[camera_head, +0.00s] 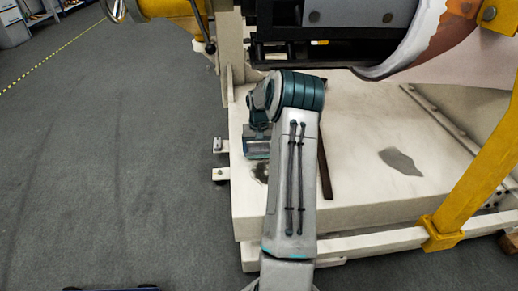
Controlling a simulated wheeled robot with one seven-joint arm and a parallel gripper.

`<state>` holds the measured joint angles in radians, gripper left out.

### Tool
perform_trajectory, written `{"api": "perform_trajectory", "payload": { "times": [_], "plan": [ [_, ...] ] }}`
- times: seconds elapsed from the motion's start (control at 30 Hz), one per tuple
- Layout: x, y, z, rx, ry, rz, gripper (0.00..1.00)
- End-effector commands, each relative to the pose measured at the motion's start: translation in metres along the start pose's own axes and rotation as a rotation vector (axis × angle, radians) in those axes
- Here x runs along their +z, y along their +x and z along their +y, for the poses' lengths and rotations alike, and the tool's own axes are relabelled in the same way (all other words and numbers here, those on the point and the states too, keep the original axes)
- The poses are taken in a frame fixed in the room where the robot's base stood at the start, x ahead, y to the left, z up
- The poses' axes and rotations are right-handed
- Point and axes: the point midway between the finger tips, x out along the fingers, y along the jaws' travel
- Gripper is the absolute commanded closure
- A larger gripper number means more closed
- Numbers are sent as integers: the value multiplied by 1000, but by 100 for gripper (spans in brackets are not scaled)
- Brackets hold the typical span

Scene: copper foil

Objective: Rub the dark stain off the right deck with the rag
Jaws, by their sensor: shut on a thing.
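The dark grey stain (400,161) is an irregular patch on the right part of the pale deck (362,190), to the right of a brown bar. My gripper (257,157) is low over the deck's left part, left of the bar and well away from the stain. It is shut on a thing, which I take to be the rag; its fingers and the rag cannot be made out. A smaller dark mottled patch (261,172) shows just below my gripper, partly behind my arm. I cannot tell whether my gripper touches the deck.
The thin brown bar (324,172) lies between the deck's left and right parts. A yellow post (480,180) stands at the right front. Dark and yellow machinery (335,22) overhangs the back. The deck around the stain is clear. Grey carpet (110,150) lies open at left.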

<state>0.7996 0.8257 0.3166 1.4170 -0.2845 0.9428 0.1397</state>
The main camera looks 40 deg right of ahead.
Motion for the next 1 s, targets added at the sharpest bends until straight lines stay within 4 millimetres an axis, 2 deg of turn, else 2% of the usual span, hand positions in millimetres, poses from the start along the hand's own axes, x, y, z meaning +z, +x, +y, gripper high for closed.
{"api": "perform_trajectory", "payload": {
  "times": [0.73,1.0],
  "plan": [
    [1,14,0,0,0,-1,36],
    [20,12,0,1,0,-2,36]
  ]
}}
